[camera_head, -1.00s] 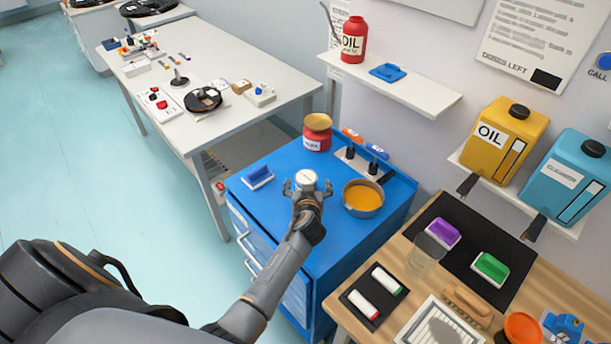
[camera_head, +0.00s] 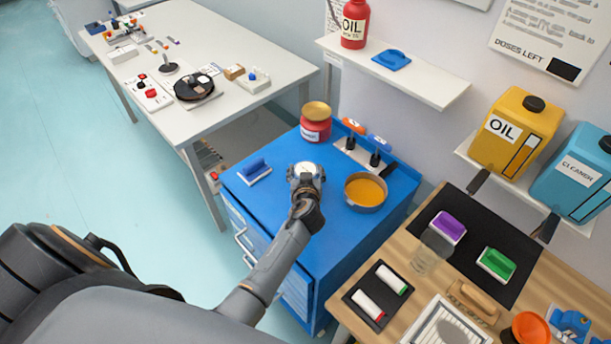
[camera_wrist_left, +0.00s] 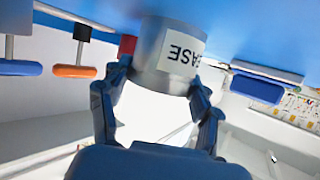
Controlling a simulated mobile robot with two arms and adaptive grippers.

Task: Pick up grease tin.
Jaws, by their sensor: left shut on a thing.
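The grease tin (camera_head: 307,167) is a small grey metal can over the blue cabinet top (camera_head: 275,205). In the left wrist view the tin (camera_wrist_left: 158,52) shows a white label ending in "ASE". My left gripper (camera_head: 306,180) is shut on the tin, and in the left wrist view its two fingers (camera_wrist_left: 160,88) press on opposite sides of it. The tin is at or very near the blue surface; I cannot tell whether it still touches. My right gripper is not in view.
On the cabinet, a red jar (camera_head: 316,122) stands behind the tin, an orange-filled pan (camera_head: 366,191) to its right and a blue-handled block (camera_head: 254,171) to its left. Orange and blue-handled tools (camera_head: 366,145) stand at the back. A wooden bench (camera_head: 405,255) is at right.

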